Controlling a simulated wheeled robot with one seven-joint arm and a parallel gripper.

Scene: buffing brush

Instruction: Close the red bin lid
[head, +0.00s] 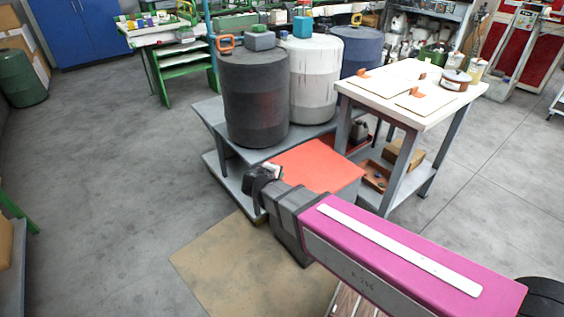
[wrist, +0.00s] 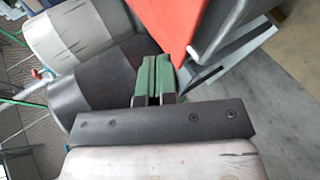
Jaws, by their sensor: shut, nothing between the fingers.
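The red lid (head: 318,166) shows as a flat orange-red panel in front of the grey table in the head view. Its bin is mostly hidden, and I cannot tell how far the lid stands open. My gripper (head: 262,178) is at the panel's left edge in that view. In the wrist view my gripper (wrist: 154,78) has its green fingers together and empty, and the red lid (wrist: 190,25) lies just beyond and to the right of them. I cannot tell whether they touch.
A dark drum (head: 253,98), a white drum (head: 315,80) and a blue drum (head: 361,50) stand on the grey table (head: 208,112) behind the lid. A white-topped workbench (head: 440,90) stands close on the right. The floor at left (head: 110,150) is clear.

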